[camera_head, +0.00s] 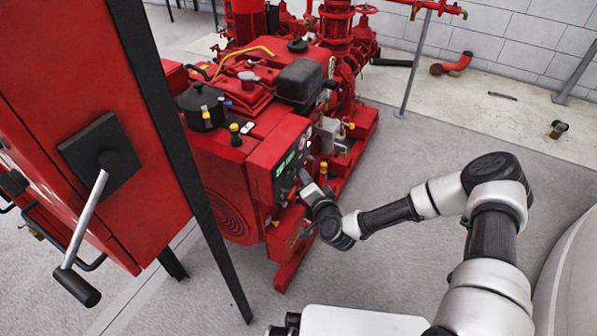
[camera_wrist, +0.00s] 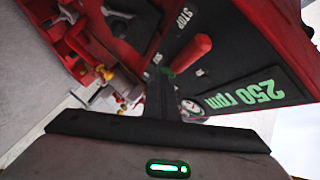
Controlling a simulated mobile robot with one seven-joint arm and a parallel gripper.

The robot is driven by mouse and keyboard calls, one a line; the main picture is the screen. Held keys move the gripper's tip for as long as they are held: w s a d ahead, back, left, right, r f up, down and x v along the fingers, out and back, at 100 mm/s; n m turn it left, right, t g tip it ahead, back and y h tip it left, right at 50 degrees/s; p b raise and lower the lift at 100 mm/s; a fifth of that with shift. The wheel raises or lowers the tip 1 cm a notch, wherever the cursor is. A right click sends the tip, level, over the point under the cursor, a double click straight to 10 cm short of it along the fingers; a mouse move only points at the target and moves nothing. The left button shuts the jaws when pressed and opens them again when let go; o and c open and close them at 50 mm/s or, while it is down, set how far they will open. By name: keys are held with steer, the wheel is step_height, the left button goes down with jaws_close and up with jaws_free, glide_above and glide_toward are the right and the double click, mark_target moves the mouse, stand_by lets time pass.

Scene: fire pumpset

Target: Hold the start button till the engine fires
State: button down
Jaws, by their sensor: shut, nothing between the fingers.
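The red engine's control panel (camera_head: 291,157) carries a lit green display (camera_head: 285,164). In the wrist view the display (camera_wrist: 245,93) reads 250 rpm. My gripper (camera_head: 306,178) is at the panel's face, its fingers shut and empty. In the wrist view the gripper tips (camera_wrist: 160,76) reach the dark panel, beside a small green spot (camera_wrist: 170,72). The start button is not clearly seen; the fingers may cover it. I cannot tell for certain whether they touch or press it. A red lever (camera_wrist: 193,52) stands next to the fingertips, near a STOP label (camera_wrist: 183,18).
A red cabinet (camera_head: 60,120) with a grey-handled lever (camera_head: 90,210) stands close on the left, on black legs. A round dial (camera_wrist: 190,107) sits beside the fingers. Red pump pipes (camera_head: 337,30) rise behind the engine.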

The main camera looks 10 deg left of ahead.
stand_by(0.8)
steer(key=shift+s+d, duration=0.3)
steer(key=shift+d, duration=0.5)
steer(key=shift+s+d, duration=0.3)
steer(key=shift+d, duration=0.5)
steer(key=shift+s+d, duration=0.25)
steer(key=shift+d, duration=0.5)
steer(key=shift+s+d, duration=0.3)
steer(key=shift+d, duration=0.5)
